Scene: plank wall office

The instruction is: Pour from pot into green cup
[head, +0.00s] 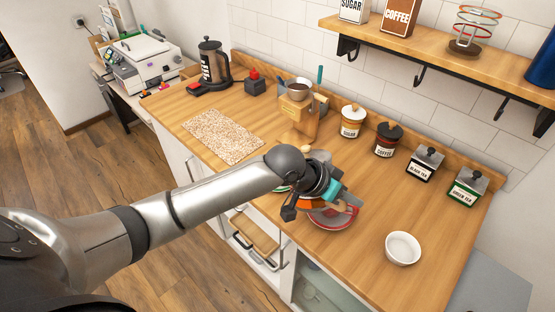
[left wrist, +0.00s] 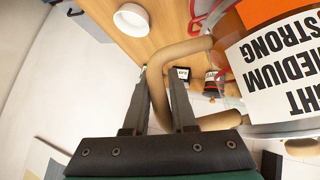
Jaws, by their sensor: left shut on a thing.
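My left gripper (head: 334,194) is over the counter's front part. In the left wrist view its fingers (left wrist: 160,88) are shut on the pot's tan looped handle (left wrist: 190,50). The pot (left wrist: 290,75) has an orange band and a white label reading MEDIUM and STRONG. In the head view the gripper hides most of the pot, and a bit of orange (head: 311,203) shows under it. A small greenish rim (head: 282,188) shows beside my wrist, mostly hidden; I cannot tell if it is the green cup. No liquid stream is visible. My right gripper is out of view.
A red-rimmed dish (head: 333,222) lies below the gripper. A white bowl (head: 403,248) stands to the right. Several canisters, including a green tea one (head: 467,187), line the wall. A coffee dripper stand (head: 298,115), French press (head: 213,65) and speckled mat (head: 222,136) are farther back. A shelf (head: 450,55) overhangs.

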